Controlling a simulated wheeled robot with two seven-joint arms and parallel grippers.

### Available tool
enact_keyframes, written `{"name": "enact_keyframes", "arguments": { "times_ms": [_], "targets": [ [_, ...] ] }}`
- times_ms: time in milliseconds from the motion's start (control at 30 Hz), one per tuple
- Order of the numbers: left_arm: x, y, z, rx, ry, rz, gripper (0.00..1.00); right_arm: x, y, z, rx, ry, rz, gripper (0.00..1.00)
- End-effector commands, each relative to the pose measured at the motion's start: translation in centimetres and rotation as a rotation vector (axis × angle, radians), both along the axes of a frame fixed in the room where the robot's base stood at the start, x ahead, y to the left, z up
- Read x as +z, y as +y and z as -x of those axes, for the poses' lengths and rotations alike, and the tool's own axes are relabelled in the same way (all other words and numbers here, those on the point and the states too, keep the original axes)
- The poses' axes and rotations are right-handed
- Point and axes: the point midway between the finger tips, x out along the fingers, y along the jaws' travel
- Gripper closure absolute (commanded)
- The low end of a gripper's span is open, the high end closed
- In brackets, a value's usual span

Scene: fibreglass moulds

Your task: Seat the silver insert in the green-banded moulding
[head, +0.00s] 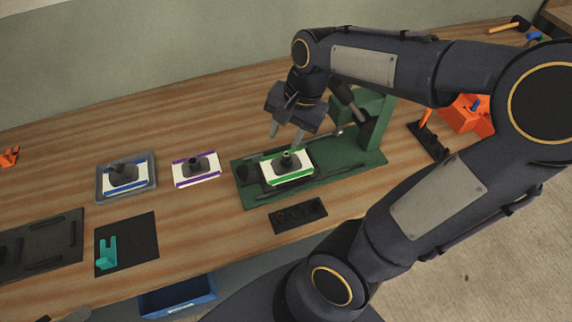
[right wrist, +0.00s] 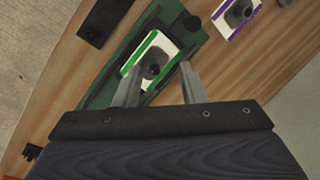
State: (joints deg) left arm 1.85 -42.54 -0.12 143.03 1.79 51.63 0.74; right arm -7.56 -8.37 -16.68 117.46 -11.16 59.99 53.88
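The green-banded moulding (head: 273,178) is a white plate with green stripes and a dark raised middle, lying on the green fixture (head: 245,196). It also shows in the right wrist view (right wrist: 134,74). My right gripper (head: 285,138) is above it, fingers pointing down and apart, with nothing seen held between them. In the right wrist view my gripper's fingertips (right wrist: 158,77) are spread on either side of the moulding's dark boss, which lies beyond them. I cannot make out the silver insert for certain in either view. My left gripper is not seen.
A purple-banded moulding (head: 183,182) and a blue-banded moulding (head: 112,186) in a grey tray lie to the left. A small dark tray (head: 313,208) lies in front of the fixture. The fixture's upright post (head: 372,120) stands right of my gripper. A teal part (head: 106,252) lies on a black mat.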

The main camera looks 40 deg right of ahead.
Motion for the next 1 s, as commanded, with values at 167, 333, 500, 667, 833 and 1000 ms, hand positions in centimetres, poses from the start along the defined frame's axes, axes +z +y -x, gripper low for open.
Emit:
{"name": "enact_keyframes", "arguments": {
  "times_ms": [167,333,500,667,833,1000],
  "targets": [
    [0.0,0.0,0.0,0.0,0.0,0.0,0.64,1.6,4.3,5.7,0.405,-0.279,0.003,0.63],
    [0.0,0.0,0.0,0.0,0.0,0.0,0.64,1.3,7.0,9.0,0.678,-0.461,0.094,0.63],
    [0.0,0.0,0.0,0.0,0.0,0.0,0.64,0.9,8.0,10.2,0.796,-0.531,0.154,0.63],
    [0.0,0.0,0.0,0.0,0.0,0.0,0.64,0.8,8.1,10.3,0.81,-0.536,0.16,0.63],
    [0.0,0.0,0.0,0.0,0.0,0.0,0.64,0.8,8.1,10.3,0.808,-0.535,0.159,0.63],
    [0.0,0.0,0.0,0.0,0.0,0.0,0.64,0.8,8.1,10.3,0.809,-0.535,0.159,0.63]
  ]
}}
